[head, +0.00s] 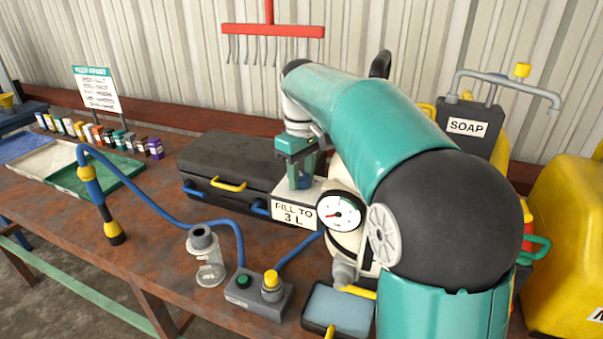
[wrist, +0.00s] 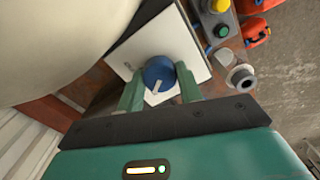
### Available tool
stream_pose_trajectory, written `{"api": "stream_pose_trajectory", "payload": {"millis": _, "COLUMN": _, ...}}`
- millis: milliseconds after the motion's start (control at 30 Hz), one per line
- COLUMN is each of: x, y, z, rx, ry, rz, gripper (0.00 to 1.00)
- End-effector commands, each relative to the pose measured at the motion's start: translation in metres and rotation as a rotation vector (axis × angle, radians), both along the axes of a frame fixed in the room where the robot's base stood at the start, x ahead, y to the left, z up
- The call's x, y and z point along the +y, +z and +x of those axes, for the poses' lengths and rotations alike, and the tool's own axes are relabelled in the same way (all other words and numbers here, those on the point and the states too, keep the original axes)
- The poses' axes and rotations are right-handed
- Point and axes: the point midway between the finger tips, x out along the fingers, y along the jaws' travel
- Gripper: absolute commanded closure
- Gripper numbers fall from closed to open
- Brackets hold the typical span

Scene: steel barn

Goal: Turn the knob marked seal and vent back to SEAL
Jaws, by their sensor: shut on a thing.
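The blue knob (wrist: 159,74) sits on a white plate (wrist: 183,46) in the wrist view. A pale pointer line on the knob slants toward the lower left of that view. Small dark lettering shows on the plate left of the knob, too small to read. My gripper (wrist: 160,80) is shut on the knob, one green finger on each side. In the head view my gripper (head: 303,172) reaches down over the white box labelled FILL TO 3 L, and its fingers largely hide the knob there.
A round gauge (head: 341,212) stands right beside the box. A black case (head: 233,165) lies behind to the left. The bench's left front is mostly clear.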

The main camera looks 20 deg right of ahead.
Motion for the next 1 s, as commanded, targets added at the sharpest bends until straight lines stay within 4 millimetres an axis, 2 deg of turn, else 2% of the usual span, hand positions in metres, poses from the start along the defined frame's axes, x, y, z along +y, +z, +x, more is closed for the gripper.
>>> {"api": "stream_pose_trajectory", "payload": {"millis": 467, "x": 0.0001, "y": 0.0036, "z": 0.0003, "rx": -0.007, "ry": 0.018, "rz": 0.0, "gripper": 0.87}}
{"api": "stream_pose_trajectory", "payload": {"millis": 500, "x": 0.0001, "y": 0.0036, "z": 0.0003, "rx": -0.007, "ry": 0.018, "rz": 0.0, "gripper": 0.6}}
{"api": "stream_pose_trajectory", "payload": {"millis": 600, "x": 0.0, "y": 0.0029, "z": 0.0002, "rx": -0.006, "ry": 0.017, "rz": -0.001, "gripper": 0.43}}
{"api": "stream_pose_trajectory", "payload": {"millis": 867, "x": 0.0, "y": 0.0014, "z": 0.0001, "rx": -0.003, "ry": 0.017, "rz": -0.001, "gripper": 0.43}}
{"api": "stream_pose_trajectory", "payload": {"millis": 1000, "x": 0.0, "y": 0.0083, "z": 0.0005, "rx": -0.003, "ry": 0.017, "rz": -0.001, "gripper": 0.43}}
